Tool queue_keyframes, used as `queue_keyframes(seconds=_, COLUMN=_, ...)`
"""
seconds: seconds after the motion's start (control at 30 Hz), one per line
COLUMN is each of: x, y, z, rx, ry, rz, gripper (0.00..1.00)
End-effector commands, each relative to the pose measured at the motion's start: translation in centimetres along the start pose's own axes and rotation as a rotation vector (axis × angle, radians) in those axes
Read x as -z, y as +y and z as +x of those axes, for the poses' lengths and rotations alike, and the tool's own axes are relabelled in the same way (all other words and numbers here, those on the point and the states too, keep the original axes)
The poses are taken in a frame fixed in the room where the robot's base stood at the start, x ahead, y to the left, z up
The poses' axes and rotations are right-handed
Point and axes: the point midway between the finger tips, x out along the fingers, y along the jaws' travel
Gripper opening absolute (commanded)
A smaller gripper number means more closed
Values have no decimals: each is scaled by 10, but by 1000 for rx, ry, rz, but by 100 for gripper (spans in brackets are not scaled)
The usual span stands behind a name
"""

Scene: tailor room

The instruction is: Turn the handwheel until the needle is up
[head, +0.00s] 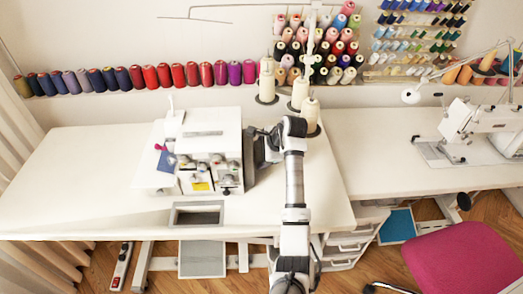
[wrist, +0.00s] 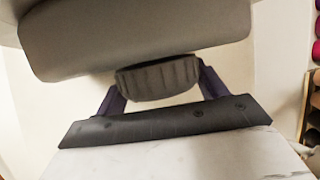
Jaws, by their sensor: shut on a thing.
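The white overlock sewing machine (head: 215,130) stands on the left table, with its dials and a yellow label facing forward. My gripper (head: 262,150) is at the machine's right side. In the wrist view, my gripper (wrist: 160,88) has its two dark purple fingers on either side of the dark ribbed handwheel (wrist: 157,78) and is shut on it. The handwheel is hidden behind my gripper in the head view. The needle is too small to make out.
Cream thread cones (head: 300,92) stand on the table just behind my arm. A second sewing machine (head: 480,130) is on the right table (head: 385,165). A pink chair (head: 465,260) is at the front right. The left table's left part is clear.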

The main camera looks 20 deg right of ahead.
Motion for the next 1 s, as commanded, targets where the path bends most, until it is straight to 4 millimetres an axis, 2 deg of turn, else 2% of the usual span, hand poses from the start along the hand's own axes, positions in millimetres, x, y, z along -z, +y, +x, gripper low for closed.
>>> queue_keyframes(seconds=0.33, x=1, y=1, z=0, rx=-121, ry=1, rz=49, gripper=49)
queue_keyframes(seconds=0.87, x=1, y=2, z=1, rx=-141, ry=-1, rz=58, gripper=49)
queue_keyframes(seconds=0.9, x=1, y=2, z=1, rx=-140, ry=-1, rz=58, gripper=76)
queue_keyframes(seconds=1.0, x=0, y=2, z=1, rx=-139, ry=-1, rz=58, gripper=90)
